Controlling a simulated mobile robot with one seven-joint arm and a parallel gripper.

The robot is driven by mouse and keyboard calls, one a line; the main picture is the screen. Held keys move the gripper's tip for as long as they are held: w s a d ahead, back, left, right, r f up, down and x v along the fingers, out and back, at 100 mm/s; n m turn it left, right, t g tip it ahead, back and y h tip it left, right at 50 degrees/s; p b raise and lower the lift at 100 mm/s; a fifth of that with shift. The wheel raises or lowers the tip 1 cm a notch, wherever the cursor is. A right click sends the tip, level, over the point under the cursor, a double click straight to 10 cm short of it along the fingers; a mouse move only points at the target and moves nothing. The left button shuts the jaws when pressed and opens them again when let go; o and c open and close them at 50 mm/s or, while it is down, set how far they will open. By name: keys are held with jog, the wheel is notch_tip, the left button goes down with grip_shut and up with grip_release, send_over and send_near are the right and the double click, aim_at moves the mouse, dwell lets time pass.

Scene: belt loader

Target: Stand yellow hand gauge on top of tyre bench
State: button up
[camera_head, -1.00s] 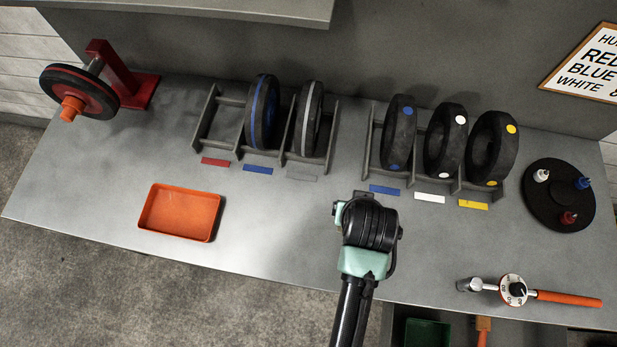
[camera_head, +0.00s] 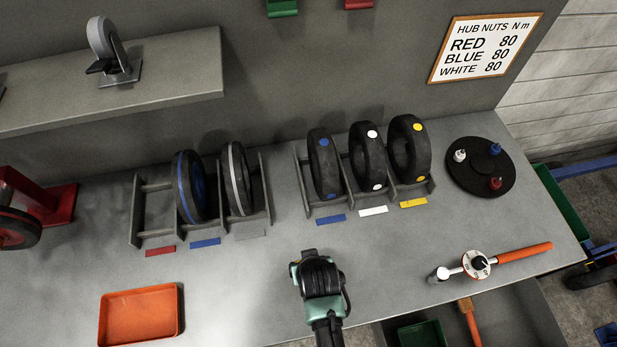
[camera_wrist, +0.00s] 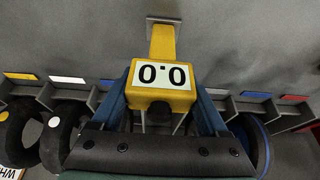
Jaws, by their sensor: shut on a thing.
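The yellow hand gauge (camera_wrist: 164,80) is between the blue fingers of my gripper (camera_wrist: 165,105) in the wrist view. Its display reads 0.0, and a yellow stem runs from it to a small grey square plate. My gripper is shut on the gauge. In the head view my gripper (camera_head: 318,278) is over the front middle of the grey tyre bench (camera_head: 235,290), in front of the racks. The gauge is mostly hidden there by my wrist. I cannot tell whether it touches the bench.
Racks with tyres (camera_head: 367,160) and wheels (camera_head: 190,185) stand at the back. An orange tray (camera_head: 140,315) lies front left. A torque wrench (camera_head: 490,262) lies front right, and a black round holder (camera_head: 480,170) is behind it. Bare bench surrounds my gripper.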

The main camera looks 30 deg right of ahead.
jog(key=shift+f, duration=0.15)
jog(key=o, duration=1.4)
jog(key=v, duration=1.2)
jog(key=shift+s, duration=0.1)
